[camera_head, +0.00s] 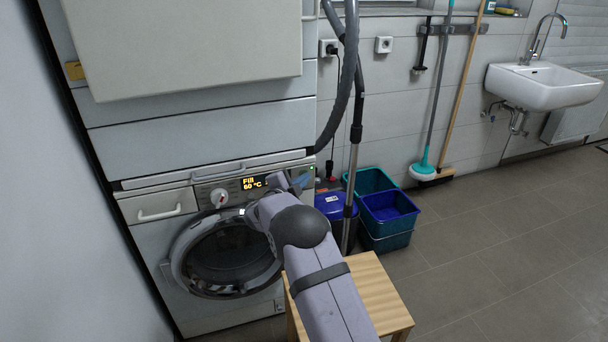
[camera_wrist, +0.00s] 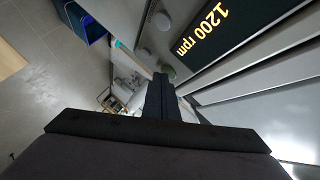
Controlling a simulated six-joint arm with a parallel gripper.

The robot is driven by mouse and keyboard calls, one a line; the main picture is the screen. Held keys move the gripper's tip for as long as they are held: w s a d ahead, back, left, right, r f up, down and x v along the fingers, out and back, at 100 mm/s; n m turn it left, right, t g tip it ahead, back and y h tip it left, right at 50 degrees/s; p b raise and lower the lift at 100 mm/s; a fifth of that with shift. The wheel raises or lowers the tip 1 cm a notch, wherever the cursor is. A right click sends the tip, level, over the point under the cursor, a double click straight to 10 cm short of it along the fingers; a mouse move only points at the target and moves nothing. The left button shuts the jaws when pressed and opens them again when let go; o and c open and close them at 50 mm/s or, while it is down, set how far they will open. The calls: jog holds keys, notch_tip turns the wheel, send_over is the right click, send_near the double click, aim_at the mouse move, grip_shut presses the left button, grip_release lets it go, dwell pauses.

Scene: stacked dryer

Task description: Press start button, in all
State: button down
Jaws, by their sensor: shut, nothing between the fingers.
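The front-loading machine (camera_head: 160,270) has a control panel with a round white dial (camera_head: 219,197) and a lit display (camera_head: 253,184) reading "Fill 60 °C". In the wrist view the display (camera_wrist: 216,42) reads "1200 rpm". My gripper (camera_wrist: 160,76) is shut and empty, its fingertips close to a small round grey button (camera_wrist: 167,72) on the panel. I cannot tell whether they touch it. Another round button (camera_wrist: 162,20) sits farther along the panel. In the head view my arm covers the panel right of the display, and the fingertips are not clear.
A wooden stool (camera_head: 375,293) stands in front of the machine, beside my arm. A blue crate (camera_head: 389,207) and teal crates (camera_head: 371,181) stand to the right. A vacuum hose (camera_head: 348,75) hangs beside the machine. The tiled floor (camera_head: 490,240) farther right is clear.

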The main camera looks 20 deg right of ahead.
jog(key=shift+s, duration=0.75)
